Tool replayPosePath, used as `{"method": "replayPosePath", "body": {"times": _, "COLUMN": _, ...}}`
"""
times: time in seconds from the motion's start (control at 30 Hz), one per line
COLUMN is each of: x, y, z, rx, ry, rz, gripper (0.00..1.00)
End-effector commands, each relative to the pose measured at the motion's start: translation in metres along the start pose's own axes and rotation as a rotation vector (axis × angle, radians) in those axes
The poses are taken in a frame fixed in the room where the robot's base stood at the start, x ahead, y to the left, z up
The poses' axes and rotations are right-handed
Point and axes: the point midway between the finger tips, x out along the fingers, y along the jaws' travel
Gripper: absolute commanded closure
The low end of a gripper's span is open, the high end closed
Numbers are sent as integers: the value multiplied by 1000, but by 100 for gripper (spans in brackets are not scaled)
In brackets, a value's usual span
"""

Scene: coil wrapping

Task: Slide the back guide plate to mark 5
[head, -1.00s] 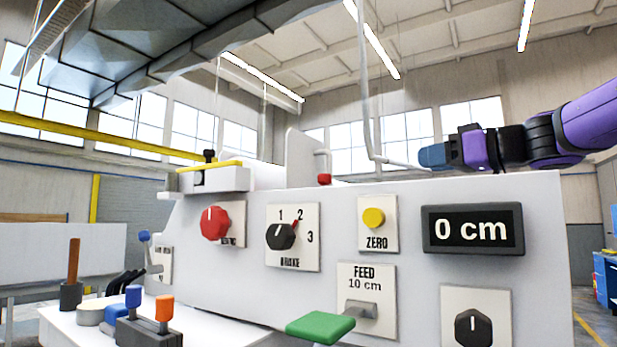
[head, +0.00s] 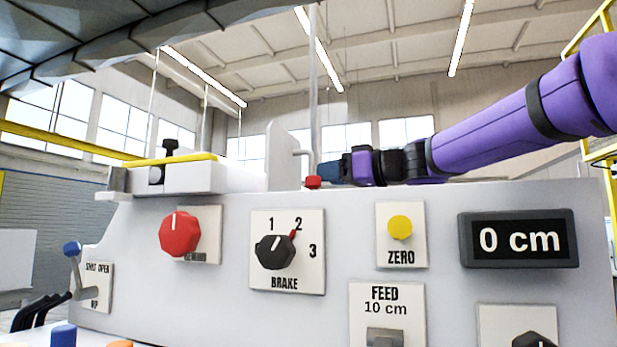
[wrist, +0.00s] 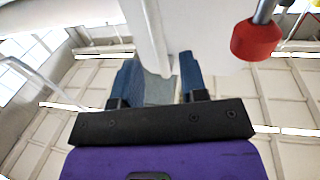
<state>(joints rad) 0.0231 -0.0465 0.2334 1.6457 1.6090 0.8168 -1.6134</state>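The back guide plate looks to be the pale upright plate (head: 283,158) behind the top of the machine panel, with a bent white rod at its right side. In the wrist view a pale plate edge (wrist: 150,35) comes down towards the gap between my fingers. My gripper (head: 328,173) is at the panel's top edge, just right of the plate and a red knob (head: 313,182). In the wrist view my gripper's blue fingers (wrist: 160,78) are apart, with no clear grip on anything. The red knob (wrist: 257,40) is to their upper right. No mark scale is visible.
The panel front (head: 350,235) carries a red dial (head: 179,234), a brake selector (head: 276,252), a yellow zero button (head: 400,227) and a display (head: 518,240) reading 0 cm. A white block with a yellow top (head: 180,175) stands left of the plate.

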Motion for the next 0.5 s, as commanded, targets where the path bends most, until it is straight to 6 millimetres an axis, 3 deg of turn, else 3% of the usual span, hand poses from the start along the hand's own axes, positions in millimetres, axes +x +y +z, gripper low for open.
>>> {"method": "replayPosePath", "body": {"times": 0.2, "x": 35, "y": 0, "z": 0, "rx": 1, "ry": 0, "rz": -2, "gripper": 60}}
{"method": "replayPosePath", "body": {"times": 0.5, "x": 54, "y": 0, "z": 0, "rx": 0, "ry": 0, "rz": 0, "gripper": 60}}
